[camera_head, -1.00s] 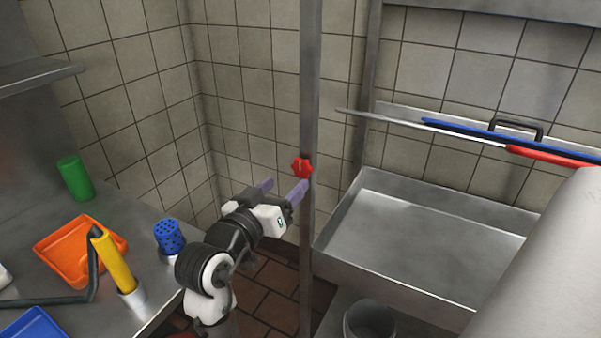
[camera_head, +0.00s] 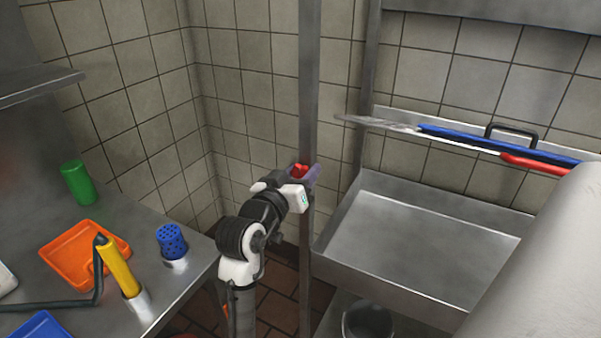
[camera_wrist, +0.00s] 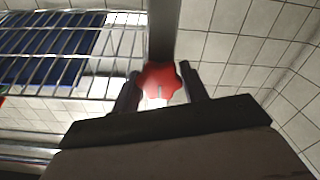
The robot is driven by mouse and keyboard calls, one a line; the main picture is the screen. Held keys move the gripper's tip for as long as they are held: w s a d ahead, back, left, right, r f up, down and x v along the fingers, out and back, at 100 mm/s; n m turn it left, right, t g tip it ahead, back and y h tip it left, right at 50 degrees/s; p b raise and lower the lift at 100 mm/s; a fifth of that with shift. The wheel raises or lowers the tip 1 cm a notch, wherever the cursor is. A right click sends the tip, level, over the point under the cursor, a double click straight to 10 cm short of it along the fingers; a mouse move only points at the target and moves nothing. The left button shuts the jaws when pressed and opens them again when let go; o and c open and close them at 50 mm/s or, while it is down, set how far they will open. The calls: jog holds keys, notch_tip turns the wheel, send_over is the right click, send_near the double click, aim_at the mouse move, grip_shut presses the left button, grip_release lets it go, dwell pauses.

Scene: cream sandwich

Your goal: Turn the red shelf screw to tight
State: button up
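The red shelf screw (camera_head: 299,170) is a star-shaped knob on the upright steel post (camera_head: 309,90). In the wrist view the red screw (camera_wrist: 160,80) sits between my two fingers, with a pale mark low on its face. My gripper (camera_head: 304,177) reaches up to the post at the screw's height. In the wrist view my gripper (camera_wrist: 157,88) has one finger on each side of the screw; a small gap shows at the right finger, and contact at the left is unclear. In the head view the fingers partly hide the screw.
A steel sink (camera_head: 420,235) stands right of the post, with long blue and red handled tools (camera_head: 500,145) above it. At left, the counter (camera_head: 190,275) holds an orange tray (camera_head: 75,252), a green cylinder (camera_head: 78,183), a blue perforated holder (camera_head: 171,240) and a yellow-handled tool (camera_head: 118,268).

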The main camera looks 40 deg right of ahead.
jog(key=c, duration=0.5)
jog(key=shift+o, duration=0.2)
jog(key=m+b, duration=0.3)
jog(key=shift+f, duration=0.15)
jog(key=shift+m+b, duration=1.3)
jog(key=shift+m, duration=0.1)
jog(key=shift+r, duration=0.2)
jog(key=o, duration=1)
jog(key=shift+c, duration=0.2)
jog(key=shift+s+a, duration=0.1)
